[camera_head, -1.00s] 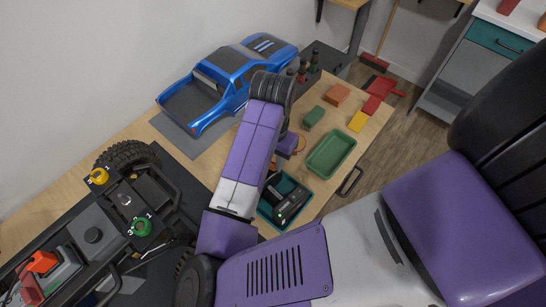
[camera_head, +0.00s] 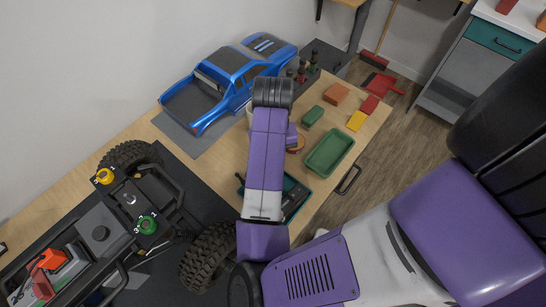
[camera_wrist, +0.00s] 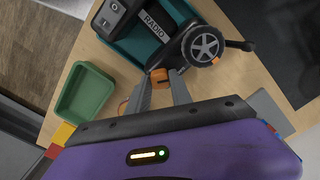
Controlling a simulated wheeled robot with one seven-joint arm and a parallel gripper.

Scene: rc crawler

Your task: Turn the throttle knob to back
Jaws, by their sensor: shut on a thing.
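The black radio (camera_wrist: 155,22) sits in a teal tray on the wooden table, seen in the wrist view. It carries a grey spoked wheel (camera_wrist: 205,46) and a small orange-marked part that I take for the throttle knob (camera_wrist: 160,75). My gripper (camera_wrist: 169,75) has its two grey fingers close together on this part at the radio's near side. The fingers partly hide the knob, so its setting cannot be read. In the head view my arm hides the gripper and most of the radio (camera_head: 294,194).
A green tray (camera_head: 330,152) stands right of the radio, with coloured blocks (camera_head: 336,94) beyond. A blue truck body (camera_head: 228,80) lies farther back. The crawler chassis (camera_head: 128,200), bearing a yellow knob (camera_head: 104,176) and a green knob (camera_head: 148,225), is at the left.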

